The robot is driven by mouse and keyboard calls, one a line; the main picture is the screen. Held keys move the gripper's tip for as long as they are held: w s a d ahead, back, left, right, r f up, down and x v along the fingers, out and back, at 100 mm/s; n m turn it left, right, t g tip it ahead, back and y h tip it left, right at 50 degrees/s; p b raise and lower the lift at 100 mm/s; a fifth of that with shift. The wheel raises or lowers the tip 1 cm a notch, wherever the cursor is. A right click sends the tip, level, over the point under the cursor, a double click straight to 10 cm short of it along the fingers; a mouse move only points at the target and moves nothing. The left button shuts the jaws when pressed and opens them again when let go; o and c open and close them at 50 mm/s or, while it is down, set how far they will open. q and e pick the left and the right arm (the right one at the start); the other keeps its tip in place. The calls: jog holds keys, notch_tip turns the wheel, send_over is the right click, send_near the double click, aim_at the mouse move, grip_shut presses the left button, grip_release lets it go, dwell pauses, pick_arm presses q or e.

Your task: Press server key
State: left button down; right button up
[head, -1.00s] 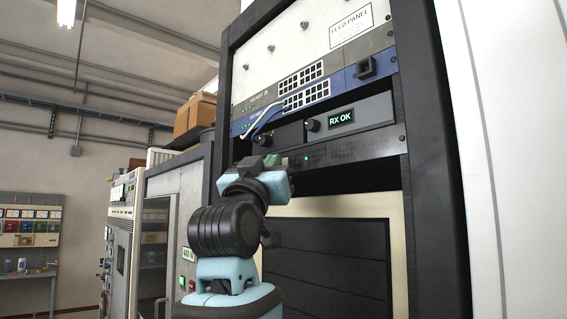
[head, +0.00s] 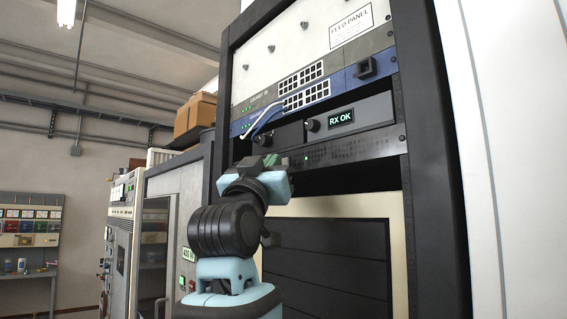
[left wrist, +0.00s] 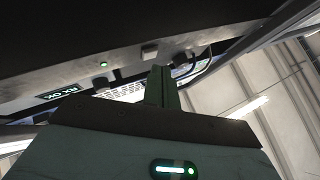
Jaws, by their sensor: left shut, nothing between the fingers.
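The server (head: 345,151) is a dark, perforated rack unit below the RX OK panel, with a small green light. In the left wrist view its dark front (left wrist: 75,52) crosses the top, with the green light and a small square key (left wrist: 149,50). My left gripper (head: 270,161) is shut and empty, held up at the left end of the server front. In the left wrist view its fingertips (left wrist: 159,72) are close to the key; I cannot tell whether they touch it. In the head view the gripper hides the key. My right gripper is in neither view.
Above the server are the RX OK display (head: 341,117), a blue unit (head: 352,77) with looping cables, and the feed panel (head: 300,35). The black rack frame (head: 432,150) stands at the right. Below the server is a dark gap over a cream-framed panel (head: 330,206).

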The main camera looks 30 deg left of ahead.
pick_arm(q)
jog(key=shift+w, duration=0.15)
dwell(0.5)
jog(key=shift+w+d, duration=0.2)
jog(key=shift+w, duration=0.1)
dwell(0.5)
jog(key=shift+s+a, duration=0.2)
jog(key=shift+s, duration=0.25)
jog(key=shift+s+a, duration=0.4)
jog(key=shift+s, duration=0.5)
jog(key=shift+s+a, duration=0.35)
jog(key=shift+s, duration=0.6)
jog(key=shift+s+a, duration=0.4)
jog(key=shift+s, duration=0.5)
